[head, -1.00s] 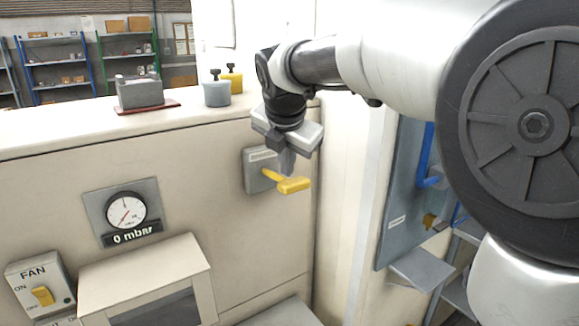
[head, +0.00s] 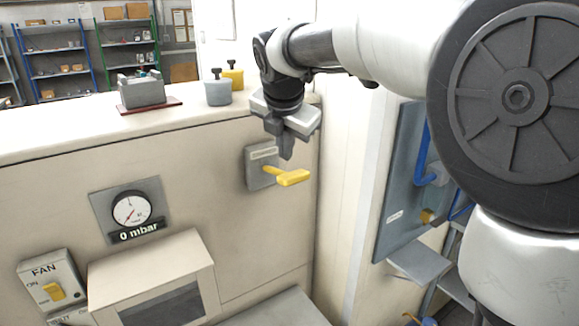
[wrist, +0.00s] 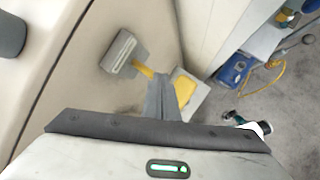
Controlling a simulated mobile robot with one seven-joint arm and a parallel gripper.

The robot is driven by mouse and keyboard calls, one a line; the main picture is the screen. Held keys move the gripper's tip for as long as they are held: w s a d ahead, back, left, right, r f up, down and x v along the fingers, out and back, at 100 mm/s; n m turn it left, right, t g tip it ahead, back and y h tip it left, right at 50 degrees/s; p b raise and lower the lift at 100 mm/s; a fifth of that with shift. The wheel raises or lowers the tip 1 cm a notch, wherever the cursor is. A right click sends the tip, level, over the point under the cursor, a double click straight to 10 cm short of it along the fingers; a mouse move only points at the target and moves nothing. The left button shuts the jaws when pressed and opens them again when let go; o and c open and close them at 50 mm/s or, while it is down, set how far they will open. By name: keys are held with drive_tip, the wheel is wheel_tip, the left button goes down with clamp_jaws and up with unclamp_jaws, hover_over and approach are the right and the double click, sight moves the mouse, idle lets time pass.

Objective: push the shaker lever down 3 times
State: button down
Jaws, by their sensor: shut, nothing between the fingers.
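The shaker lever (head: 292,178) is a yellow handle on a grey plate (head: 259,169) fixed to the beige cabinet wall. It points out from the plate and looks roughly level. In the wrist view the yellow lever (wrist: 184,86) is partly hidden behind the fingers. My gripper (head: 286,156) is shut and empty, pointing down just above the lever. In the head view a small gap seems to show between the fingertips and the lever. The wrist view shows the closed fingers (wrist: 163,98) over the lever, and I cannot tell there whether they touch.
A gauge reading 0 mbar (head: 131,210), a FAN switch (head: 50,285) and a boxy hood (head: 150,275) are on the cabinet at left. Two lidded pots (head: 217,91) stand on the cabinet top. A blue-grey panel (head: 400,190) stands to the right.

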drive_tip(key=shift+w+a+r+p, duration=0.15)
drive_tip(key=shift+w+r+p, duration=0.05)
drive_tip(key=shift+r+p, duration=0.8)
drive_tip(key=shift+w+a+r+b, duration=0.1)
drive_tip(key=shift+w+r+b, duration=0.05)
drive_tip(key=shift+r, duration=0.35)
drive_tip(key=shift+w+a+r+b, duration=0.1)
drive_tip(key=shift+r+b, duration=0.05)
drive_tip(key=shift+r, duration=0.35)
idle(0.9)
